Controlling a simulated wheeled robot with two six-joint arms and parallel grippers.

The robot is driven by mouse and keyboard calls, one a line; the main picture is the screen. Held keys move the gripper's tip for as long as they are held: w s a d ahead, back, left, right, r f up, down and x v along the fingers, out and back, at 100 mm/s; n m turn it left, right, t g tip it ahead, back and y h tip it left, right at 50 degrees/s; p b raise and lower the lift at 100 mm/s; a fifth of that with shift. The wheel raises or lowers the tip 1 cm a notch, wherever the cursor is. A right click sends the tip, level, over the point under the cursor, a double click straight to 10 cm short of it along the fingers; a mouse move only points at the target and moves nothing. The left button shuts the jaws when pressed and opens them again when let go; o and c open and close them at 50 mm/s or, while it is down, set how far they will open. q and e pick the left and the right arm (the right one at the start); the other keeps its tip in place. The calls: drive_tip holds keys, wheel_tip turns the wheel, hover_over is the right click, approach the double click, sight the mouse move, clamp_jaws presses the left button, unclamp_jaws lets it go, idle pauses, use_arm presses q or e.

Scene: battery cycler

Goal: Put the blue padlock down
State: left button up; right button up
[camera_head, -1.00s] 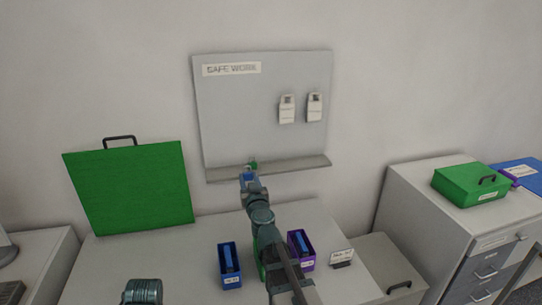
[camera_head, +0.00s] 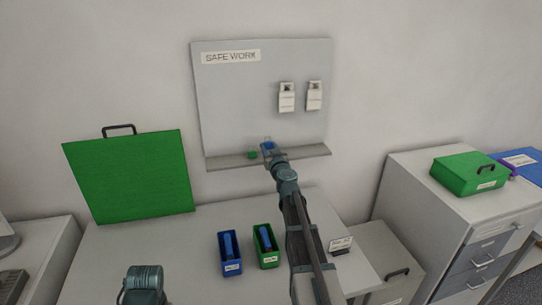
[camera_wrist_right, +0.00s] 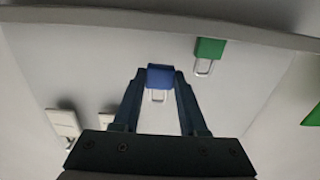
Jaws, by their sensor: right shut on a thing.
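The blue padlock (camera_head: 267,147) is held by my right gripper (camera_head: 269,150) at the ledge (camera_head: 306,153) below the "SAFE WORK" board. In the right wrist view the padlock (camera_wrist_right: 160,77) sits between the two fingertips (camera_wrist_right: 160,80), with its shackle showing past them. I cannot tell whether it touches the ledge. A green padlock (camera_head: 252,155) stands on the ledge just left of it, apart from it; it also shows in the right wrist view (camera_wrist_right: 209,48). Part of my left arm shows at the bottom left, but its fingers do not.
The board (camera_head: 240,100) carries two white tagged holders (camera_head: 287,97). A blue bin (camera_head: 230,267) and a green bin (camera_head: 267,259) stand on the table below. A green case (camera_head: 130,180) stands at left. The ledge right of my gripper is clear.

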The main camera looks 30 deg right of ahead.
drive_tip(key=shift+w+d, duration=0.65)
drive_tip(key=shift+d, duration=0.1)
wheel_tip(320, 180, down, 4)
drive_tip(key=b, duration=0.3)
drive_tip(key=shift+w+d+r+b, duration=0.1)
drive_tip(key=shift+r+b, duration=0.05)
drive_tip(key=shift+b, duration=0.15)
drive_tip(key=shift+f, duration=0.25)
drive_tip(key=o, duration=1.1)
drive_tip(key=shift+r, duration=0.1)
